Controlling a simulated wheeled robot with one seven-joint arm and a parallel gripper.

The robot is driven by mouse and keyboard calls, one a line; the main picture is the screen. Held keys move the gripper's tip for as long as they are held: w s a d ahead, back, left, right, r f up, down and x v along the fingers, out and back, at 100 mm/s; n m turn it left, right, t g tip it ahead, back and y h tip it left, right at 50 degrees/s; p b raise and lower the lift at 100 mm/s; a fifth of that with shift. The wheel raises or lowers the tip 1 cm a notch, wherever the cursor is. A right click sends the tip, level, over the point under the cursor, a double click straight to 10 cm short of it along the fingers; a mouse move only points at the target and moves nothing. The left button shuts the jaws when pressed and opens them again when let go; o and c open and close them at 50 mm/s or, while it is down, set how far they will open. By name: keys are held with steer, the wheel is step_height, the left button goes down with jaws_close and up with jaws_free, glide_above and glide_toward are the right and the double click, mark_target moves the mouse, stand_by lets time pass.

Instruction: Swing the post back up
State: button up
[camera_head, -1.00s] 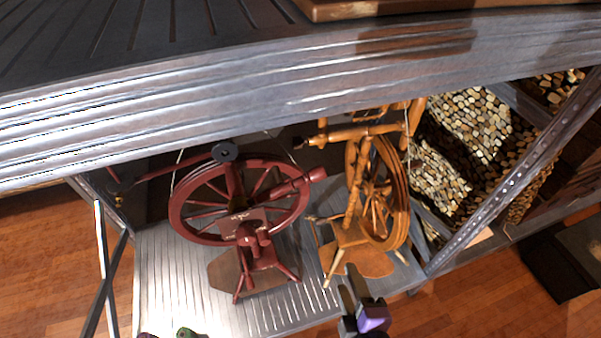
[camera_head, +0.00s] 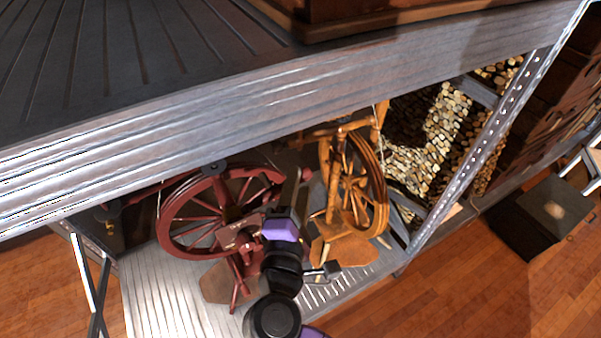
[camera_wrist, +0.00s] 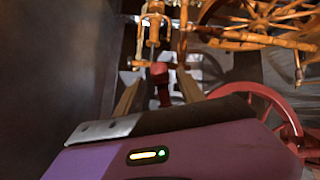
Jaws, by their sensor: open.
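The dark red spinning wheel (camera_head: 172,218) stands on the lower metal shelf at left of centre in the head view. My gripper (camera_head: 297,180) reaches in from the front, just right of the red wheel, and covers part of its right side. In the wrist view my gripper (camera_wrist: 160,88) is open, its two fingers pointing ahead. A red turned post end (camera_wrist: 160,72) shows between and just beyond the fingertips; I cannot tell whether they touch it. The post's link to the wheel is hidden. The red wheel rim (camera_wrist: 270,95) shows at right.
A lighter orange-brown spinning wheel (camera_head: 380,190) stands close on the right. The upper shelf's thick metal edge (camera_head: 230,118) hangs above both. Stacked firewood (camera_head: 430,145) and a perforated shelf upright (camera_head: 490,140) are further right. Open wooden floor (camera_head: 500,290) lies in front.

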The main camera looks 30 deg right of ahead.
steer(key=shift+x, duration=1.75)
jaws_close()
steer(key=shift+s, duration=0.1)
